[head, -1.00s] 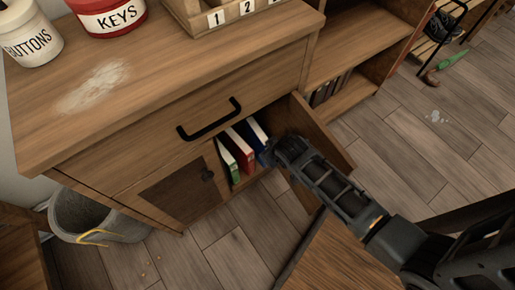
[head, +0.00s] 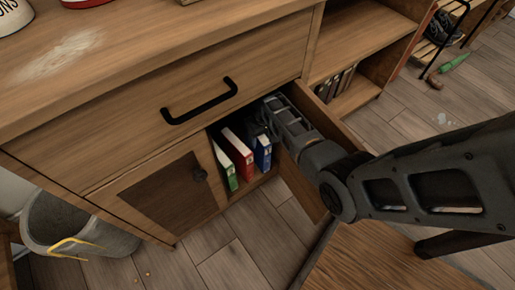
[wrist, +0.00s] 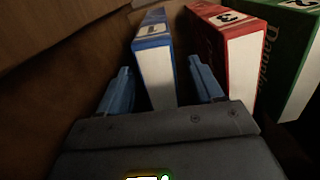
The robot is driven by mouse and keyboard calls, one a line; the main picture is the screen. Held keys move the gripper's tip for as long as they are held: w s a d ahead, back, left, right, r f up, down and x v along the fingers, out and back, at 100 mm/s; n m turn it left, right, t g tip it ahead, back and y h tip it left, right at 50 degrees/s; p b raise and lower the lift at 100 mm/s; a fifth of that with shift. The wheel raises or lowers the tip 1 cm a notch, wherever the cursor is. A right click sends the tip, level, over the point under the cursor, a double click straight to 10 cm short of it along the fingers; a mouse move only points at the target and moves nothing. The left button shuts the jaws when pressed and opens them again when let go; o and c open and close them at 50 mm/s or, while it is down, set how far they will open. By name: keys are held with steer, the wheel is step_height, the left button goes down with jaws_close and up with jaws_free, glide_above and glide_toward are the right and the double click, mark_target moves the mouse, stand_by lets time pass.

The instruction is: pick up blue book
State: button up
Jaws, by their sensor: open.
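The blue book (head: 263,152) stands upright in the open cabinet compartment, at the right end of a short row. In the wrist view the blue book (wrist: 155,62) has white page edges and a number label on its spine. My gripper (wrist: 160,85) is open, with one finger on each side of the near end of the blue book. I cannot tell whether the fingers touch it. In the head view my arm reaches into the compartment and my fingertips are hidden.
A red book (head: 239,153) and a green book (head: 224,163) stand beside the blue one. The red book (wrist: 232,45) is close to my finger in the wrist view. A drawer handle (head: 199,101) juts out above. A bucket (head: 75,225) stands at left.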

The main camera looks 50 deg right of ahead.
step_height(320, 180, down, 5)
steer(key=shift+f+b, duration=0.1)
steer(key=shift+b, duration=1.1)
steer(key=c, duration=1.1)
steer(key=shift+c, duration=0.3)
steer(key=shift+r, duration=0.25)
